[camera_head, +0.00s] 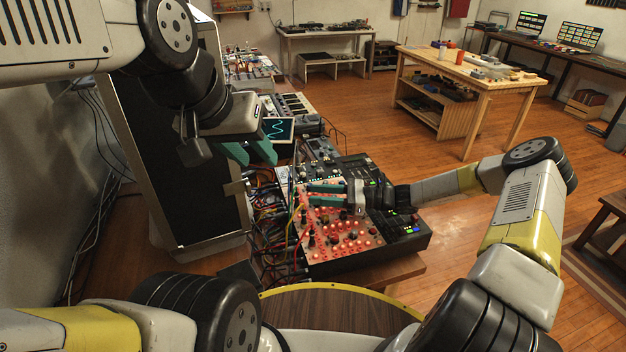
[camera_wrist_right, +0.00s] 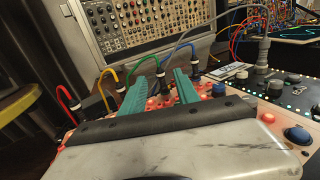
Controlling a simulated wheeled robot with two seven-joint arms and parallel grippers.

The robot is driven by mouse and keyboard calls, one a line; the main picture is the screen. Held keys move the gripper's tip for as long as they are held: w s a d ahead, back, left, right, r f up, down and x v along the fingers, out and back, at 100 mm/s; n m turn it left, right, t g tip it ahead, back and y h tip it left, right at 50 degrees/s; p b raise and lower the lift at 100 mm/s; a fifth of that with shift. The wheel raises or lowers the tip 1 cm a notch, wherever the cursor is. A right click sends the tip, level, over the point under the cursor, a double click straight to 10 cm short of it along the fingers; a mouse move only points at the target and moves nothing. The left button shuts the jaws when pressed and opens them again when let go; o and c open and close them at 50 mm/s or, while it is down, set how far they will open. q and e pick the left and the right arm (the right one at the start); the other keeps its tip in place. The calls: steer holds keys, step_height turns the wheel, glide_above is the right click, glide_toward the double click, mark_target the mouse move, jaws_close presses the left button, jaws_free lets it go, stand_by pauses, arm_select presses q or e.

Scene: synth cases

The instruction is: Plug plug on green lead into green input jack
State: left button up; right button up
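The green lead (camera_wrist_right: 144,59) arches down to a dark plug with a pale collar (camera_wrist_right: 160,73) in the right wrist view. This plug appears between or just beyond the fingertips of my right gripper (camera_wrist_right: 165,78); I cannot tell if they touch it. The right gripper's teal fingers are apart. In the head view, the right gripper (camera_head: 309,193) is low over the pink panel (camera_head: 345,243) of the synth case. My left gripper (camera_head: 249,152) is open and empty, in the air behind the panel. I cannot make out the green input jack.
Close by are red (camera_wrist_right: 68,92), yellow (camera_wrist_right: 110,69) and blue (camera_wrist_right: 185,46) leads. Tangled cables (camera_head: 270,215) lie left of the panel. A tall black case (camera_head: 190,165) stands at the left. A wooden workbench (camera_head: 470,75) stands beyond clear floor.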

steer(key=shift+d, duration=1.85)
steer(key=s+d+r+n+t+h, duration=0.2)
steer(key=s+d+r+n+h, duration=0.3)
steer(key=s+r, duration=0.3)
steer(key=s+d+r+n+t+h, duration=0.2)
steer(key=s+d+r+n+h, duration=0.3)
steer(key=r, duration=0.6)
steer(key=s+d+r+n+t+h, duration=0.2)
steer(key=s+d+r+n+h, duration=0.3)
steer(key=s+r+n, duration=0.3)
steer(key=s+r, duration=0.1)
steer(key=s, duration=0.3)
steer(key=shift+d+r+n+h, duration=0.2)
steer(key=shift+r+n+h, duration=0.1)
steer(key=shift+r+h, duration=0.1)
steer(key=shift+d, duration=0.15)
